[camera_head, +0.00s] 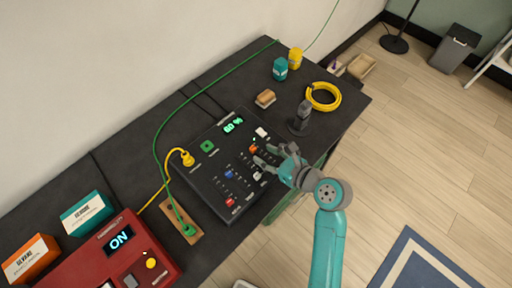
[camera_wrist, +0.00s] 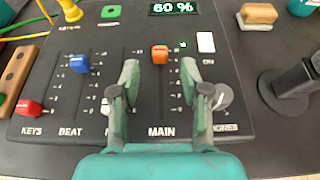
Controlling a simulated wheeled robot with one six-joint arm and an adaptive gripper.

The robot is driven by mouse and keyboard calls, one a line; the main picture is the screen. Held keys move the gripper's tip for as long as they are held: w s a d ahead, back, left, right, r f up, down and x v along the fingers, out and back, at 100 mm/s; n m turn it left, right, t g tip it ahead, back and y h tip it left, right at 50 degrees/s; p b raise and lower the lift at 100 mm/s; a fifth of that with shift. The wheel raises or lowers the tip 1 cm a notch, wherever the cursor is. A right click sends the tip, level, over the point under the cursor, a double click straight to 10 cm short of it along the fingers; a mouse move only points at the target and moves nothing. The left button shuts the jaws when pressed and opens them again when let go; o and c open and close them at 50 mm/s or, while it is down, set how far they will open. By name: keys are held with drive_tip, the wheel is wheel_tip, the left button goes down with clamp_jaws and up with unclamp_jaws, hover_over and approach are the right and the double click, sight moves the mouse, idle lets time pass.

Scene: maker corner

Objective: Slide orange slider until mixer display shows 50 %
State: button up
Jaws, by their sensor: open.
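The black mixer (camera_head: 208,177) lies on the dark table, and its green display (camera_head: 232,125) reads 60 %, also in the wrist view (camera_wrist: 173,8). The orange slider (camera_wrist: 159,54) sits on the track labelled MAIN, towards its upper part. It also shows in the head view (camera_head: 253,149). My gripper (camera_head: 262,155) is open over the mixer. In the wrist view its two fingers (camera_wrist: 157,75) stand apart, left and right of the MAIN track, with the orange slider just ahead between the tips. I cannot tell whether either finger touches it.
On the mixer are a blue slider (camera_wrist: 79,63), a red slider (camera_wrist: 29,108), a white slider partly hidden by the left finger, a grey knob (camera_wrist: 222,97) and a white button (camera_wrist: 206,42). A grey stand (camera_head: 302,119) and a yellow cable coil (camera_head: 323,97) stand beyond.

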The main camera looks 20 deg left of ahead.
sight(255, 149)
drive_tip(key=shift+x, duration=2.6)
clamp_jaws()
